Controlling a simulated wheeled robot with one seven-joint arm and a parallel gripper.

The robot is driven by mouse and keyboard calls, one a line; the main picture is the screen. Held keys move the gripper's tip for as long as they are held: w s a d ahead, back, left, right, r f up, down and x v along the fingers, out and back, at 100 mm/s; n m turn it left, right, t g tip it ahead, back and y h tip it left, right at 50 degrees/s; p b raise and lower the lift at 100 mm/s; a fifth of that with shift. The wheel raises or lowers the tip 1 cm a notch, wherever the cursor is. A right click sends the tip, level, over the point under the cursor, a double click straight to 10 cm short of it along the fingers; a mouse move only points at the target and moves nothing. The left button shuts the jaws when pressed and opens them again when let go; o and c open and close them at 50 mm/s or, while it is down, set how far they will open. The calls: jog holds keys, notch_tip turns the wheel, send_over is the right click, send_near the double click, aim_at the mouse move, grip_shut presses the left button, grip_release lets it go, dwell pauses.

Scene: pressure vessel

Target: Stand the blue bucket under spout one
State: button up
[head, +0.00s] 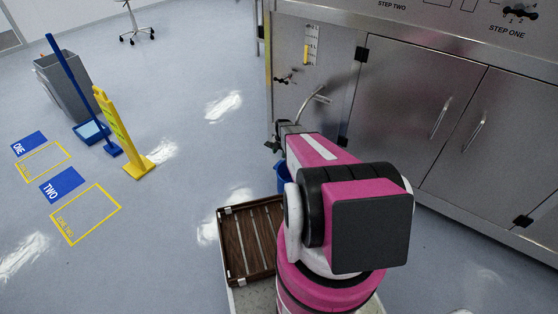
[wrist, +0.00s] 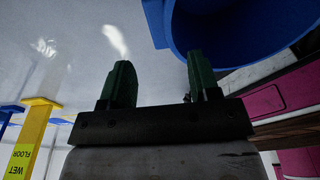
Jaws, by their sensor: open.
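The blue bucket (head: 282,178) shows in the head view only as a small piece beside my pink arm, which hides the rest. In the wrist view the bucket (wrist: 185,40) is large at the upper right, beyond the right finger. My gripper (wrist: 160,82) has its two dark green fingers apart with nothing between them; in the head view its tip (head: 274,144) is just above the bucket. I cannot tell whether a finger touches the bucket. A curved metal pipe (head: 315,97), perhaps a spout, sticks out from the steel cabinet. No spout number is readable.
A slatted brown wooden tray (head: 232,245) lies beside my arm. The steel cabinet (head: 415,110) fills the right side. A yellow wet-floor sign (head: 122,135), blue dustpan (head: 92,132) and grey bin (head: 65,85) stand left, near floor markings ONE and TWO. The middle floor is clear.

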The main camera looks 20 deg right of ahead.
jog(key=shift+d+r, duration=0.1)
jog(key=shift+r, duration=0.95)
